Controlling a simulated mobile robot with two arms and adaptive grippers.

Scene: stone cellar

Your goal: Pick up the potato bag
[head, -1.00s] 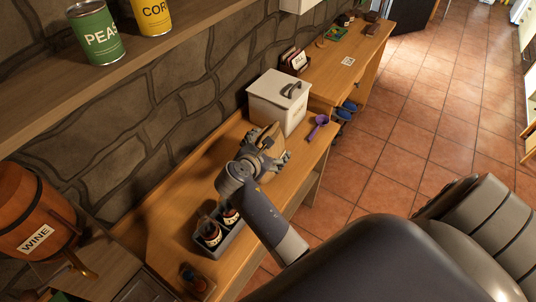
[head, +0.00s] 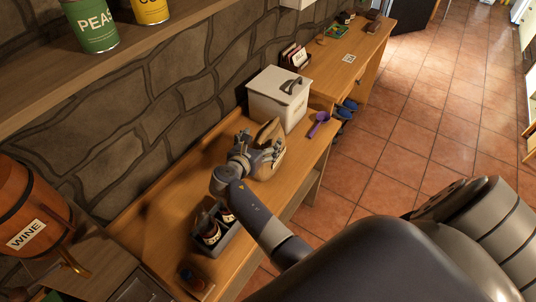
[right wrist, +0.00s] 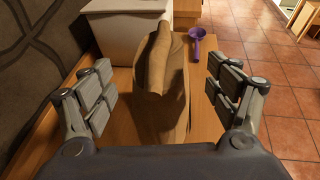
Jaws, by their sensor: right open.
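The potato bag (right wrist: 163,85) is a brown paper-like sack with a folded top. It stands upright on the wooden table, in front of a white lidded bin. In the right wrist view it sits between the two open fingers of my right gripper (right wrist: 168,95), with a gap on each side. In the head view my right gripper (head: 257,152) reaches to the bag (head: 270,135) from the near side and hides part of it. The bag's lower part is partly hidden by the gripper. My left gripper is not in view.
The white bin (head: 276,104) stands just behind the bag. A purple scoop (head: 318,123) lies to its right near the table edge. A grey caddy with bottles (head: 224,241) stands nearer on the table. A wine barrel (head: 30,215) is at left; a shelf with cans (head: 92,25) is above.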

